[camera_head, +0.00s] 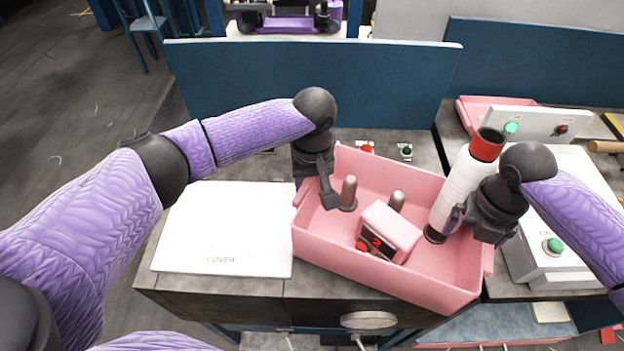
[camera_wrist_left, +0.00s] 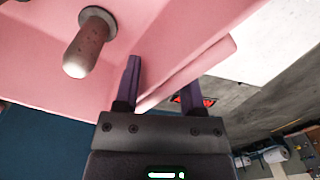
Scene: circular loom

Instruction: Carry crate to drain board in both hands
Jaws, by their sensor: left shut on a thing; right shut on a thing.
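The pink crate (camera_head: 345,276) is at the centre of the head view, turned slightly, its front right corner past the bench edge. I cannot tell whether it rests on the bench. My left gripper (camera_head: 326,186) is shut on its left wall; in the left wrist view the fingers (camera_wrist_left: 160,85) straddle the pink wall (camera_wrist_left: 188,72). My right gripper (camera_head: 466,216) is at the right wall and appears shut on it; the contact is partly hidden. Inside are a white spool with a red top (camera_head: 457,188), two pegs (camera_head: 348,192) and a pink box (camera_head: 390,226). I cannot identify the drain board.
A white board marked COVER (camera_head: 225,225) lies left of the crate. A blue panel (camera_head: 310,85) stands behind the bench. At right are a white control box (camera_head: 535,258) with a green button and a pink tray (camera_head: 470,108).

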